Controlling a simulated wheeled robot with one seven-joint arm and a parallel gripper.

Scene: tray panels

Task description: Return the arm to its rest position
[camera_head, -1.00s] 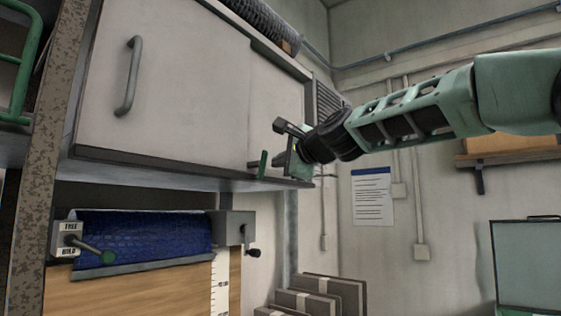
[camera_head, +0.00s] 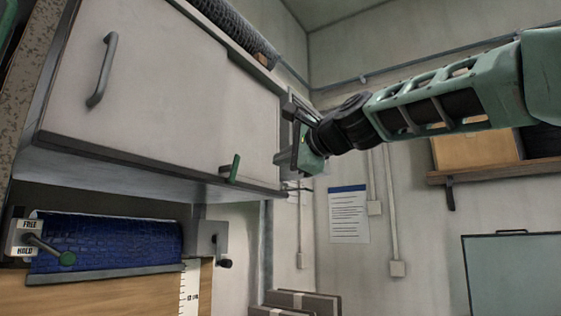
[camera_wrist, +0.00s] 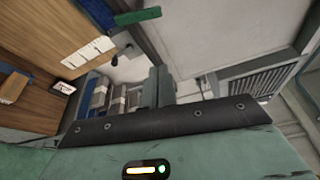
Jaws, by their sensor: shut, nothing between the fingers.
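My gripper (camera_head: 292,150) is at the end of my green and black arm, which reaches in from the right in the head view. It is in front of the right end of the pale wall cabinet (camera_head: 165,100). A green handle (camera_head: 235,168) at the cabinet's lower edge is left of it, with a visible gap between them. In the wrist view the gripper's grey fingers (camera_wrist: 158,86) are together and empty. The green handle (camera_wrist: 138,17) also shows there, beyond and apart from the fingers. The fingertips are hard to make out in the head view.
The cabinet door has a grey handle (camera_head: 102,70). A rolled mesh (camera_head: 235,28) lies on top. A shelf (camera_head: 500,170) is at right. The wall between has free room.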

